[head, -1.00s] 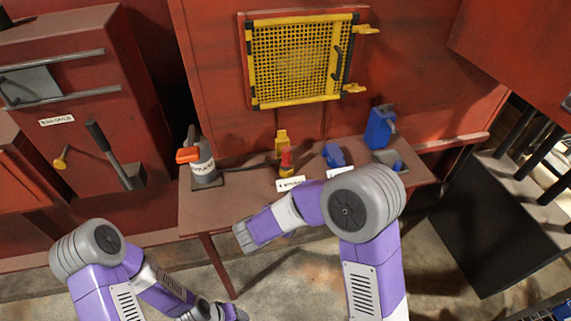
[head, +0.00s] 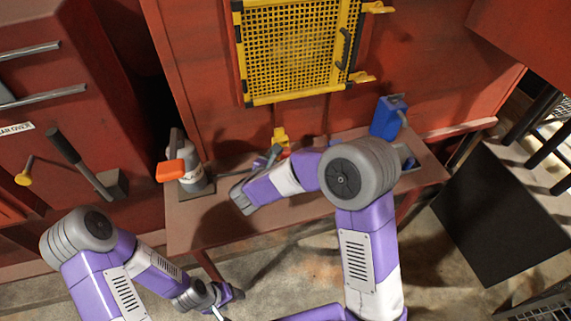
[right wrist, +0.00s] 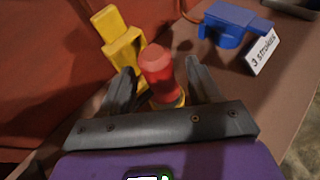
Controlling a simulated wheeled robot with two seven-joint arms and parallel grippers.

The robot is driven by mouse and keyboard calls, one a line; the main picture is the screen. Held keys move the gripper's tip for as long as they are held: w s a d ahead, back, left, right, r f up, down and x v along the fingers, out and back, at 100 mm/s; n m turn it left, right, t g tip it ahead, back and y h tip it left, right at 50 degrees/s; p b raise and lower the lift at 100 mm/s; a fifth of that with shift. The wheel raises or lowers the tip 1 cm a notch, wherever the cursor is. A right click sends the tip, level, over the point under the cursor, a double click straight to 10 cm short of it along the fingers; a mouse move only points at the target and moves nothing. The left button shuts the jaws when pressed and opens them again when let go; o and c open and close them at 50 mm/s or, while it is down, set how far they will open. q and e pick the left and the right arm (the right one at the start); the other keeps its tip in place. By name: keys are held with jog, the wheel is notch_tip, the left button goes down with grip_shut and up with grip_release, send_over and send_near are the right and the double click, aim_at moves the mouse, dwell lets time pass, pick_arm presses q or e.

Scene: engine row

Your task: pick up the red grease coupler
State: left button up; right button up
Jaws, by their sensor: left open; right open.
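The red grease coupler (right wrist: 158,66) stands between the two fingers of my right gripper (right wrist: 160,72) in the right wrist view, with yellow at its base. The fingers are open on either side of it; I cannot tell whether either touches it. In the head view my right arm hides most of the coupler, and the right gripper (head: 272,155) shows only in part, over the bench. My left gripper (head: 222,302) is open and empty, low in the head view, in front of the bench.
The bench (head: 200,232) carries a grey can with an orange handle (head: 172,170) at left and a blue container (head: 388,117) at right. A yellow part (right wrist: 124,42) is just behind the coupler. A blue part (right wrist: 232,22) and a "3 strokes" card (right wrist: 263,52) lie to the right.

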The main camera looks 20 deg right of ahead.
jog(key=shift+w+d+f, duration=0.2)
jog(key=shift+w+d, duration=0.2)
jog(key=shift+w, duration=0.1)
grip_shut()
jog(key=shift+r, duration=0.1)
